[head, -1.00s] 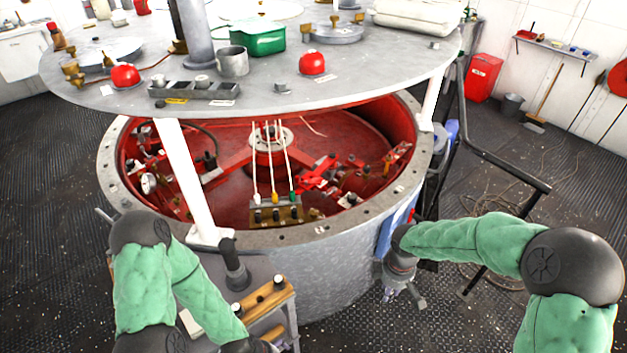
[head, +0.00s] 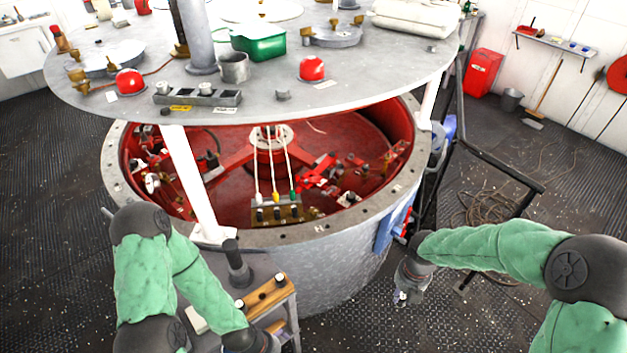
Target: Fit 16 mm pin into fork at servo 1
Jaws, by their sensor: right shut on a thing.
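My right gripper (head: 402,297) hangs low to the right of the round tub, over the dark floor. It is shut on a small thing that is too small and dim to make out. My left arm comes in at the lower left; its wrist (head: 250,341) is at the bottom edge, and its fingers do not show. Red linkages (head: 318,177) with dark fittings sit inside the red tub. More fittings (head: 153,182) are at its left side. I cannot tell which is servo 1, and no fork can be made out.
The round grey top (head: 350,97) overhangs the tub (head: 330,270), held by white posts (head: 188,175). A brass-coloured block (head: 277,213) holds white, yellow and green plugs. A dark rail (head: 498,182) is at right.

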